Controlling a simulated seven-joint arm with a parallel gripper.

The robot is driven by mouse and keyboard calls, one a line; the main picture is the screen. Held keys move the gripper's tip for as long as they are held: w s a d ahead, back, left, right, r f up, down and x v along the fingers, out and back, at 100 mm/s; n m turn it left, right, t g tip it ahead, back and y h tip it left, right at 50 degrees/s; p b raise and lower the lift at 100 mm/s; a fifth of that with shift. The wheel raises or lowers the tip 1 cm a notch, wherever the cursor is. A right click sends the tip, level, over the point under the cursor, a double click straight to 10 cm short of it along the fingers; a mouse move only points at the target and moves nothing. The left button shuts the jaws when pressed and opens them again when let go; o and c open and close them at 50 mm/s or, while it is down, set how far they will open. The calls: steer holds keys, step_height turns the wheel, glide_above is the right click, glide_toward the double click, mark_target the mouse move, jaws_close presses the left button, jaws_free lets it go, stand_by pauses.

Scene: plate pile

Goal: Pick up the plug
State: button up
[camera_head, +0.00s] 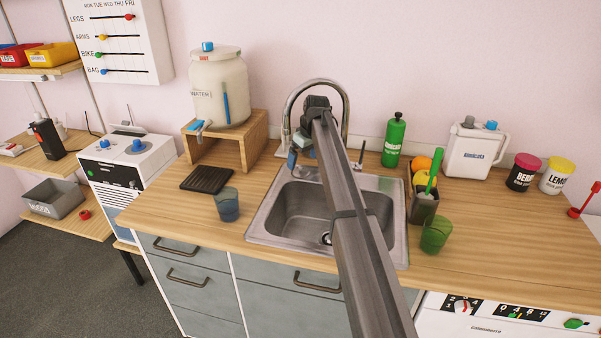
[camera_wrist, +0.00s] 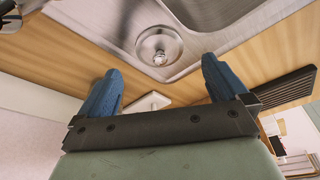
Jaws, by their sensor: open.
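I cannot tell for sure whether this is the plug. My gripper (camera_head: 300,157) is above the back of the sink near the tap. Its two blue fingers are spread apart in the wrist view (camera_wrist: 162,72), with nothing held between them.
The metal sink (camera_head: 275,226) is set in the wooden counter (camera_head: 480,235). The curved tap (camera_head: 346,105) rises close behind my gripper. A blue cup (camera_head: 227,206) and black rack (camera_head: 207,179) stand left; a green cup (camera_head: 436,235) and dark holder (camera_head: 423,207) stand right.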

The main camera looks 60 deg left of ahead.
mark_target(301, 167)
steer(key=x, duration=0.4)
steer(key=shift+c, duration=0.2)
steer(key=c, duration=1.1)
